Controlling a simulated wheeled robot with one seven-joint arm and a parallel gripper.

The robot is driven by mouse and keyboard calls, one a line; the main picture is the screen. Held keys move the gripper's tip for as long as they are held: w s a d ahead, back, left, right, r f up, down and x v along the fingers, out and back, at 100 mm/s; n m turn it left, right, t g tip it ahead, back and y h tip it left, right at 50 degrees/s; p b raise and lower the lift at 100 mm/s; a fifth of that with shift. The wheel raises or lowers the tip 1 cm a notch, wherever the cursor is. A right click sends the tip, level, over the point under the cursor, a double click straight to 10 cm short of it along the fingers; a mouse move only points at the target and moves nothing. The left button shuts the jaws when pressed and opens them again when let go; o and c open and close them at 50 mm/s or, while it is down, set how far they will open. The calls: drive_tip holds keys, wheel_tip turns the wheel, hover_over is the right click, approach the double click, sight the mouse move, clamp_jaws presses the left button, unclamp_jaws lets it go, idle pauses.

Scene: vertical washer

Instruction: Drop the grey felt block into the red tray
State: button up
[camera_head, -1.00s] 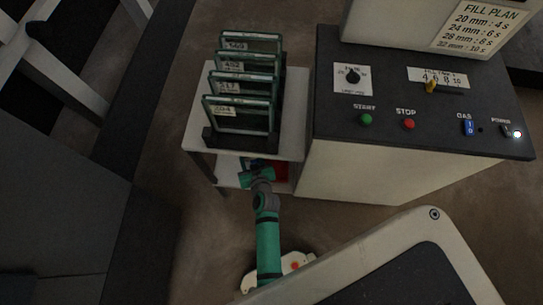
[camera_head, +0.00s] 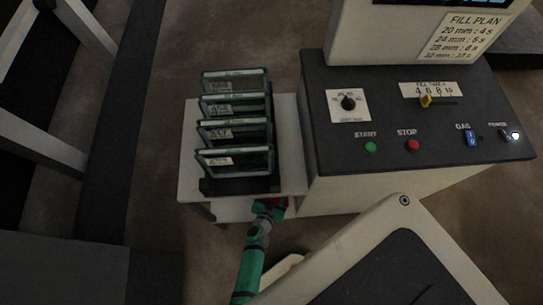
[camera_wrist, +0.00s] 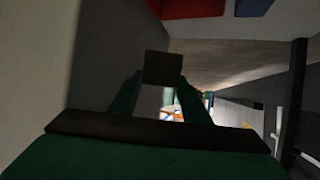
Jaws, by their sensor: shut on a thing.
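My gripper (camera_wrist: 158,82) is shut on the grey felt block (camera_wrist: 163,67), a small dark square held between its two green fingertips in the wrist view. In the head view my gripper (camera_head: 268,208) is at the front of the low stand, below the rack. The block cannot be made out there. The red tray (camera_wrist: 190,8) shows only in part at the top edge of the wrist view, apart from the block.
A blue item (camera_wrist: 253,7) is next to the red tray. A rack of several dark green-framed panels (camera_head: 235,130) stands on the white stand (camera_head: 290,150). The control cabinet (camera_head: 420,120) stands close on the right. A dark post (camera_wrist: 293,95) stands at the right of the wrist view.

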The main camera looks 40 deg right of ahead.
drive_tip(key=shift+w+f, duration=0.1)
drive_tip(key=shift+f, duration=0.6)
drive_tip(key=shift+s+a+f, duration=0.15)
drive_tip(key=shift+s+f, duration=0.05)
drive_tip(key=shift+f, duration=2)
drive_tip(key=o, duration=1.1)
drive_tip(key=v, duration=1)
drive_tip(key=shift+s+a+r, duration=0.15)
drive_tip(key=shift+s+a, duration=0.05)
drive_tip(key=shift+a, duration=0.05)
